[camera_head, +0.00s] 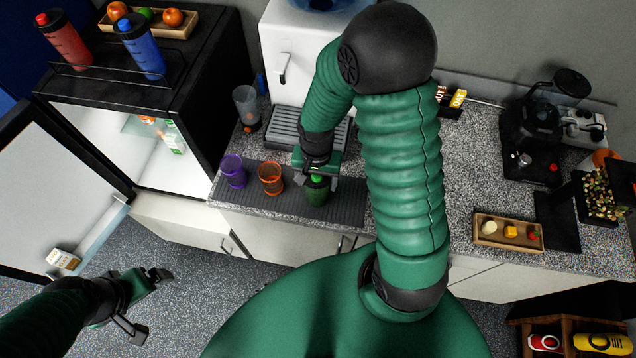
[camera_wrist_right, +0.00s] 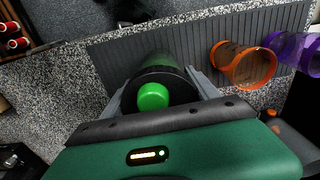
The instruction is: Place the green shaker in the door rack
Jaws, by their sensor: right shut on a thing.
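The green shaker (camera_head: 317,193) stands on the dark ribbed mat (camera_head: 345,207) on the counter. My right gripper (camera_head: 316,175) is shut on it near its top. In the right wrist view, the shaker's green cap (camera_wrist_right: 153,96) sits between the fingers of the right gripper (camera_wrist_right: 160,95). The fridge door (camera_head: 62,190) at the left stands open, and its door rack (camera_head: 100,235) shows low on the inner side with a small carton (camera_head: 62,259) near it. My left gripper (camera_head: 147,302) is open and empty over the floor at the lower left.
An orange cup (camera_head: 271,178) and a purple cup (camera_head: 233,171) stand left of the shaker on the mat. A clear grey shaker (camera_head: 246,106) stands by the white dispenser (camera_head: 290,50). Red (camera_head: 63,40) and blue (camera_head: 141,46) bottles stand on the fridge.

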